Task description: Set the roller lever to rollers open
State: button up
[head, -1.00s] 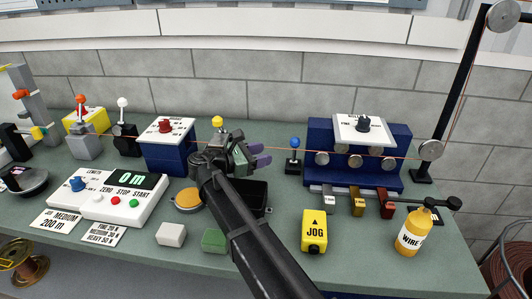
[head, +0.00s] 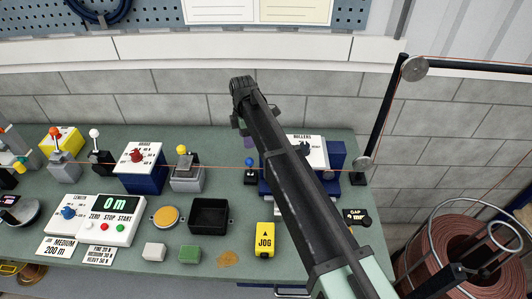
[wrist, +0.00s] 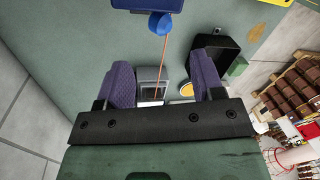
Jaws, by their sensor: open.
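A dark blue roller block (head: 335,159) carries a white sloped panel (head: 317,143) marked ROLLERS, with a black lever knob (head: 303,149) on it. My arm covers part of the block, so the lever's setting cannot be read. A small blue-knobbed lever (head: 249,161) stands just left of the block. My gripper (wrist: 163,66) is open, with nothing between its purple fingers. In the head view it is mostly hidden behind my arm, above and behind the blue-knobbed lever. In the wrist view a blue knob (wrist: 160,24) shows beyond the fingertips.
An orange wire runs across the bench past the blue-knobbed lever. A yellow-knobbed lever box (head: 187,178), a black bin (head: 209,216) and a yellow JOG box (head: 264,239) stand to the left and front. A copper coil (head: 455,250) is at the right.

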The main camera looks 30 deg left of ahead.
aim_at(249, 161)
jog(key=shift+s+f, duration=0.15)
jog(key=shift+f, duration=0.05)
jog(key=f+b, duration=0.7)
jog(key=s+d+f+b, duration=0.1)
jog(key=f+b, duration=0.2)
jog(key=b, duration=0.1)
jog(key=shift+d+f, duration=0.1)
jog(key=shift+f, duration=0.2)
jog(key=shift+r, duration=0.1)
